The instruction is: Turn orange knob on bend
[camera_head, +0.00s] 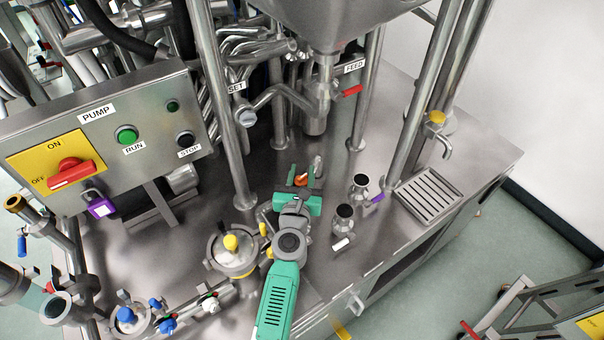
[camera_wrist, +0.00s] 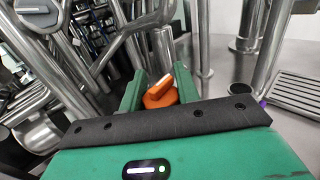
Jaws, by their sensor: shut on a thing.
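The orange knob (camera_head: 300,181) is low over the steel deck, near the middle of the head view. In the wrist view the orange knob (camera_wrist: 158,95) sits between the two green fingers, with a pale metal part showing behind its upper right. My gripper (camera_head: 302,177) reaches it from the front and is shut on it; the fingers also show in the wrist view (camera_wrist: 159,82). The fingers hide the knob's sides. The bend that carries it is mostly hidden, and I cannot tell its exact shape.
A vertical steel post (camera_head: 222,110) stands left of my gripper. Two black-topped fittings, one nearer (camera_head: 344,212) and one farther (camera_head: 361,182), stand to the right, before a drain grate (camera_head: 430,194). A round yellow-topped fitting (camera_head: 231,243) is at left. A hopper (camera_head: 330,20) hangs above.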

